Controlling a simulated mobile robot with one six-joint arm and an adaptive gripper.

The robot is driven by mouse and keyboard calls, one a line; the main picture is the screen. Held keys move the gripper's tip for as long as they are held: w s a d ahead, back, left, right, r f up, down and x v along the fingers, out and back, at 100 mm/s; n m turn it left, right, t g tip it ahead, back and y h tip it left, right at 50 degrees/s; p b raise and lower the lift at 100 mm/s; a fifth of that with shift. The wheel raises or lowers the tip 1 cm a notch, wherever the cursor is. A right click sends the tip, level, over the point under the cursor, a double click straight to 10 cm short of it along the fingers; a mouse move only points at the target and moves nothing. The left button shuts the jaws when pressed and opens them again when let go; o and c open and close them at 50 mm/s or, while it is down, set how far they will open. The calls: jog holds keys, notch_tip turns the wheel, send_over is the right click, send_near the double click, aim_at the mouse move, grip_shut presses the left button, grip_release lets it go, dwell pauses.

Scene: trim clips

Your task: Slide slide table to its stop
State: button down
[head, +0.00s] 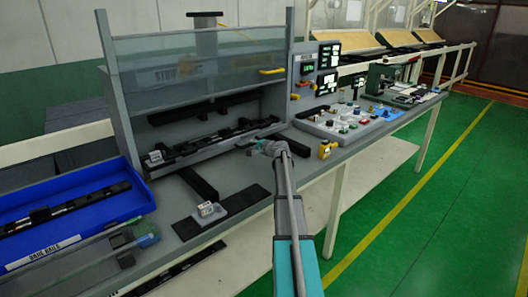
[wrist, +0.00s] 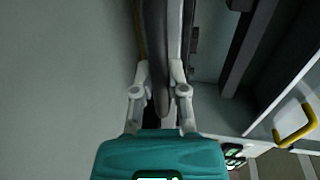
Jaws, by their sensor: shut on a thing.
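The slide table (head: 215,143) is a long grey slab carrying a black rail, under the clear guard of the grey station in the head view. My gripper (head: 261,147) is at its front edge, towards the right end. In the wrist view my gripper (wrist: 160,78) has its two light fingers on either side of a narrow dark bar (wrist: 157,45), shut on it. The bar seems to be part of the slide table; the exact contact is hidden in the head view by my own arm and gripper.
A blue bin (head: 130,200) with black rails stands at the left. A small clip block (head: 207,209) sits on the bench in front. A yellow-black item (head: 325,150) and a grey tray of coloured parts (head: 322,128) lie to the right. A yellow handle (wrist: 296,126) shows in the wrist view.

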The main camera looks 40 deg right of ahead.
aim_at(242, 137)
jog(key=x, duration=0.3)
jog(key=r+x, duration=0.1)
jog(key=x, duration=0.2)
jog(key=r+x, duration=0.1)
jog(key=x, duration=0.3)
jog(key=shift+w+r, duration=0.1)
jog(key=shift+w, duration=0.1)
jog(key=c, duration=0.7)
grip_release()
jog(key=shift+w, duration=0.15)
jog(key=shift+o, duration=0.3)
jog(key=shift+s, duration=0.3)
